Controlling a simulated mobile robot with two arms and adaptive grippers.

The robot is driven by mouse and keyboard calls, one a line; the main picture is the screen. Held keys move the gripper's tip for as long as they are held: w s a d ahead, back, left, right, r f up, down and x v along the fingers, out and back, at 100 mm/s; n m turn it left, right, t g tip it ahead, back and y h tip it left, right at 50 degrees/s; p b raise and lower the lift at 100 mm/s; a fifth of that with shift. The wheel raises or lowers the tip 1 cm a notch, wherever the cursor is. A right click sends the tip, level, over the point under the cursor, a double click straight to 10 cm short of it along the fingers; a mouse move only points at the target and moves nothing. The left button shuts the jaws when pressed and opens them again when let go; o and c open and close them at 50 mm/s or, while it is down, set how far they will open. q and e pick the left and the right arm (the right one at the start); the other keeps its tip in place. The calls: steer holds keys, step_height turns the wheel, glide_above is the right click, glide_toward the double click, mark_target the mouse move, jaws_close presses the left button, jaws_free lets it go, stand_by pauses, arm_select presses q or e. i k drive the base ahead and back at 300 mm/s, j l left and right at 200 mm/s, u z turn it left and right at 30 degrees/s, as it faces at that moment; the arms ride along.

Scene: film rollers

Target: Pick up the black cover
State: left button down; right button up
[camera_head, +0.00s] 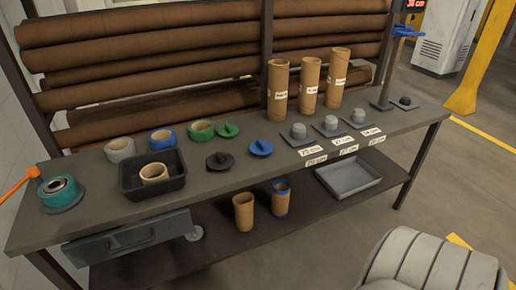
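The black cover (220,161) is a round disc with a raised grip on top. It lies on the dark workbench (205,200) near the middle, to the right of a black tray. A green cover (228,130) lies just behind it and a blue cover (261,149) lies to its right. The black cover is apart from both, and nothing hides it.
The black tray (180,183) holds a brown ring (154,173). Grey, blue and green rings stand behind. Tall cardboard tubes (309,84) and grey plugs (299,131) are at the right. A teal roll (60,190) with an orange lever is far left. The bench front before the cover is clear.

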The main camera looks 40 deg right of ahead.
mark_target(218, 160)
steer(key=z, duration=1.1)
